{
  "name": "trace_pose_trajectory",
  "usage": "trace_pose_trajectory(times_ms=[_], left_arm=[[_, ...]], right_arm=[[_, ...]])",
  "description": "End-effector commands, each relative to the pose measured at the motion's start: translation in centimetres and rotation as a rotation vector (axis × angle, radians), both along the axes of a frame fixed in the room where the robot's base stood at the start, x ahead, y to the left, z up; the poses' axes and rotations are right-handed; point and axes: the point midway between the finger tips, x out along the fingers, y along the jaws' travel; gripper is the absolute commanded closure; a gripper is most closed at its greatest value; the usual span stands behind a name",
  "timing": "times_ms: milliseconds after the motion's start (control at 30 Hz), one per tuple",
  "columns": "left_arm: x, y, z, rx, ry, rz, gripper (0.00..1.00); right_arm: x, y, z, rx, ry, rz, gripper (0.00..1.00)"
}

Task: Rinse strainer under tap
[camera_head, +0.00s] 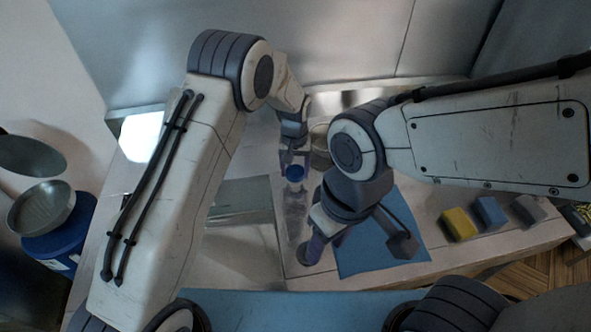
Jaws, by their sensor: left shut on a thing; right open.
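My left gripper (294,158) reaches down beside the sink (240,225). It is shut at a small blue round piece (295,173), which sits right at its fingertips; I cannot tell what this belongs to. A pale round vessel (320,150) stands just right of the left gripper, partly hidden by my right arm; I cannot tell whether it is the strainer. My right gripper (324,246) is open, low over the left edge of a blue mat (375,255). A small metallic thing (305,255) shows by its fingers. I cannot make out the tap.
A yellow block (458,224), a blue block (490,213) and a grey block (528,210) lie on the counter at right. A steel wall (340,45) closes the back.

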Motion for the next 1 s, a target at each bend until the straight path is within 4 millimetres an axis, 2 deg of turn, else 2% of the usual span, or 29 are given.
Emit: trace_pose_trajectory(times_ms=[267, 700, 1000], left_arm=[[0.0, -0.1, 0.0, 0.000, 0.000, 0.145, 0.87], [0.1, -0.3, 0.0, 0.000, -0.001, 0.499, 0.87], [0.2, -0.4, 0.1, 0.000, -0.002, 0.659, 0.87]], right_arm=[[0.0, 0.0, -0.8, 0.000, 0.000, 0.000, 0.50], [0.0, 0.0, -2.1, 0.000, 0.000, 0.001, 0.50], [0.0, 0.0, -2.5, 0.000, 0.000, 0.001, 0.50]])
